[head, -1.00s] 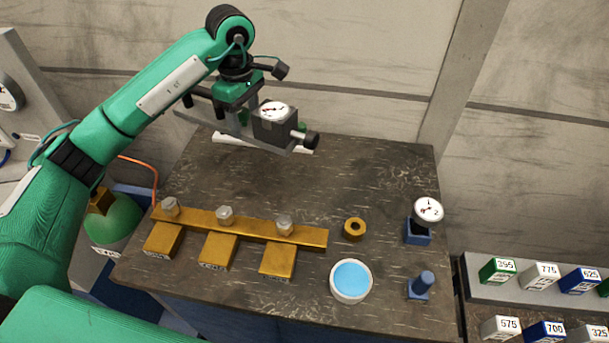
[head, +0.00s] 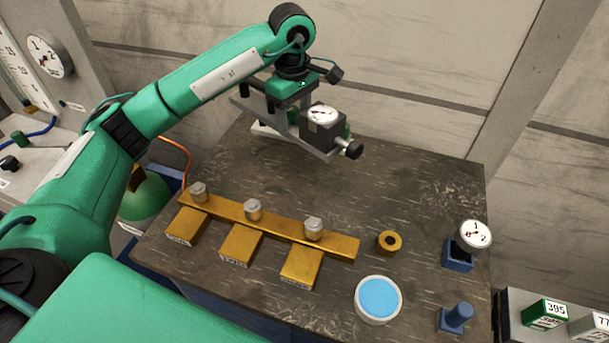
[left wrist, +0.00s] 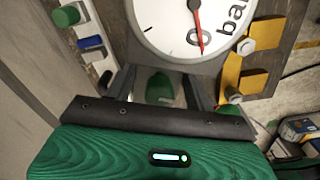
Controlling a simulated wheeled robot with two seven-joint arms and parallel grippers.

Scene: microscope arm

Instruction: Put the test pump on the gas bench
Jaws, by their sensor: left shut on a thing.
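The test pump (head: 322,127) is a dark grey block with a white dial on top and a black knob at its right side. My left gripper (head: 303,126) is shut on it and holds it over the back of the dark-topped bench. The fingers partly hide its body. In the left wrist view, the pump's dial (left wrist: 185,22) fills the top middle, with its red needle near 0. The dark-topped bench (head: 420,185) has free room in its middle and back right. I cannot tell from labels whether it is the gas bench. My right gripper is not in view.
A brass manifold (head: 283,231) with several feet and bolts lies along the bench's front left. A brass ring (head: 389,243), a blue-filled dish (head: 378,299), a gauge on a blue block (head: 474,234) and a blue peg (head: 457,318) stand at right. A green cylinder (head: 147,198) is left.

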